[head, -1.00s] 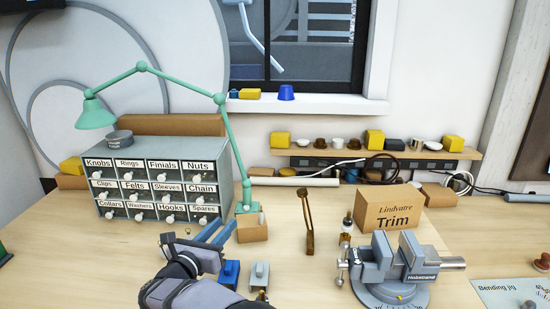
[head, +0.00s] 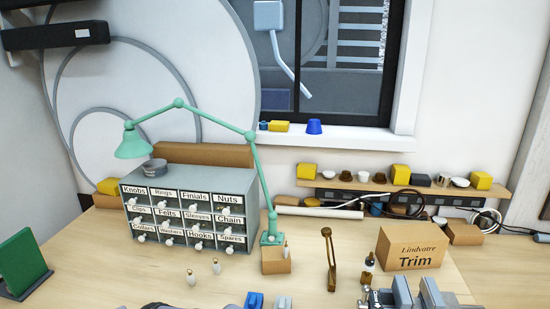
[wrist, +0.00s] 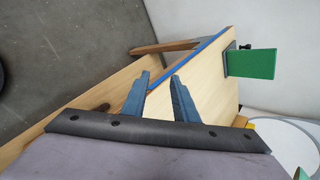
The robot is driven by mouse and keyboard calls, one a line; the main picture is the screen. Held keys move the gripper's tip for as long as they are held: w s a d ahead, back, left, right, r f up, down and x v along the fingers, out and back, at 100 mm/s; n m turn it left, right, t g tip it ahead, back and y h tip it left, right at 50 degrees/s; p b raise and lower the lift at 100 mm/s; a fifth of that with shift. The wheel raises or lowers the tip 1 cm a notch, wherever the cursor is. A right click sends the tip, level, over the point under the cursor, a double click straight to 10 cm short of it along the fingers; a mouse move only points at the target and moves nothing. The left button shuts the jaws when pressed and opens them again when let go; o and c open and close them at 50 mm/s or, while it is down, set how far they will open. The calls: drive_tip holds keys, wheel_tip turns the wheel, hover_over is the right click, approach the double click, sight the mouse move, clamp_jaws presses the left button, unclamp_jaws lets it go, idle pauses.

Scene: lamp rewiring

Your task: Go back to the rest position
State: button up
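My gripper (wrist: 159,76) shows in the wrist view with its two blue fingers apart and nothing between them. Beyond the fingers lie the pale wooden bench top (wrist: 205,85) and its blue-lined edge, with grey floor past it. In the head view the gripper's fingers are out of frame; only a dark bit of my arm shows at the bottom edge.
A green panel (head: 21,262) stands on the bench at the left; a green block (wrist: 250,64) shows in the wrist view. The drawer cabinet (head: 188,215), small bulbs (head: 191,278), Trim box (head: 411,248) and vise (head: 402,296) stand on the bench.

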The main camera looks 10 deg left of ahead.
drive_tip(key=d+f+m+t+h+b, duration=0.15)
drive_tip(key=d+f+m+h, duration=0.65)
drive_tip(key=d+f, duration=1.4)
drive_tip(key=s+d+f+g+y+b, duration=0.1)
drive_tip(key=d+f+b, duration=0.3)
drive_tip(key=d+b, duration=0.3)
drive_tip(key=s+d+f+n+g+y+b, duration=0.15)
drive_tip(key=d+f+b, duration=0.3)
drive_tip(key=d, duration=0.45)
drive_tip(key=s+d+f+m+g+b, duration=0.1)
drive_tip(key=d+f+g+b, duration=0.1)
drive_tip(key=d+f+b, duration=0.4)
drive_tip(key=w+d+r+n+t+h+p, duration=0.1)
drive_tip(key=w+d+r+n+h+p, duration=0.1)
drive_tip(key=d+r+n+p, duration=0.7)
drive_tip(key=w+d+r+n+t+h+p, duration=0.1)
drive_tip(key=d+r+n+p, duration=0.3)
drive_tip(key=r, duration=0.9)
wheel_tip(320, 180, up, 22)
drive_tip(key=a+p, duration=0.1)
drive_tip(key=p, duration=1.9)
drive_tip(key=shift+a+f, duration=0.2)
drive_tip(key=shift+a, duration=0.15)
drive_tip(key=shift+o, duration=0.7)
drive_tip(key=shift+n, duration=0.25)
